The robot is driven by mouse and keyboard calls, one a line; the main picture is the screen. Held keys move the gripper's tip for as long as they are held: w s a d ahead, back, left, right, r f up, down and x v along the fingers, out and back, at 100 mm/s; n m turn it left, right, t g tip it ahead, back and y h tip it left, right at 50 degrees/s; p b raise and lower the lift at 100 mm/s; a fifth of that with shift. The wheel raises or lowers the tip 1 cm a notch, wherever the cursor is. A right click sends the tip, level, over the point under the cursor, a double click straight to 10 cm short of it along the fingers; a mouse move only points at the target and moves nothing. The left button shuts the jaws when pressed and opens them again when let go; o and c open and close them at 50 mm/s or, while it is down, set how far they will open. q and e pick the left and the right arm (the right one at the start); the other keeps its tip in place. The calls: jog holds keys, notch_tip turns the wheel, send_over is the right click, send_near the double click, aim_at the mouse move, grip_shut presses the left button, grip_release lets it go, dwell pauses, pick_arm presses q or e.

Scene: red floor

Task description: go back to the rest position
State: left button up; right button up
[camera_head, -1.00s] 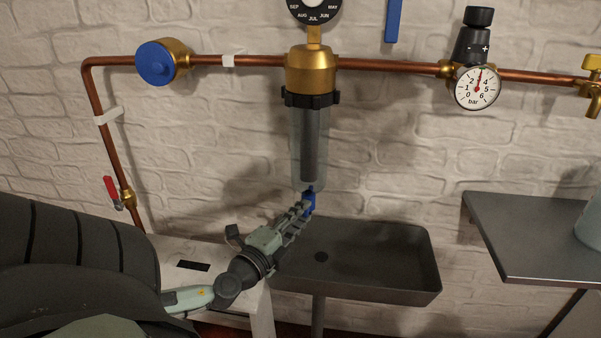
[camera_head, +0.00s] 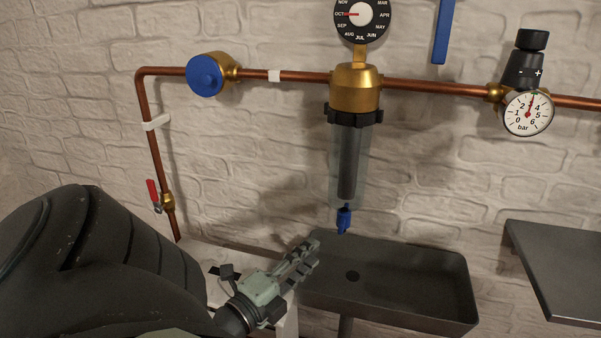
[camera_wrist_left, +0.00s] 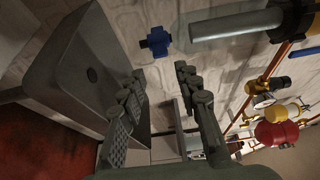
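My left gripper (camera_head: 308,252) is over the left end of the grey sink, below and to the left of the blue drain tap (camera_head: 344,219). In the left wrist view its two fingers (camera_wrist_left: 160,88) stand apart with nothing between them, so it is open and empty. The blue tap (camera_wrist_left: 157,42) shows beyond the fingertips there, clear of both fingers. It sits at the bottom of the clear filter housing (camera_head: 362,165). My right gripper is in neither view.
The grey sink (camera_head: 420,297) lies under the filter. A grey shelf (camera_head: 565,265) is at the right. A copper pipe (camera_head: 300,77) runs along the brick wall with a blue-capped valve (camera_head: 206,75) and a pressure gauge (camera_head: 528,112). A red-handled valve (camera_head: 153,191) is at left.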

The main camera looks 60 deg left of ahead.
pick_arm(q)
jog(key=shift+v, duration=1.05)
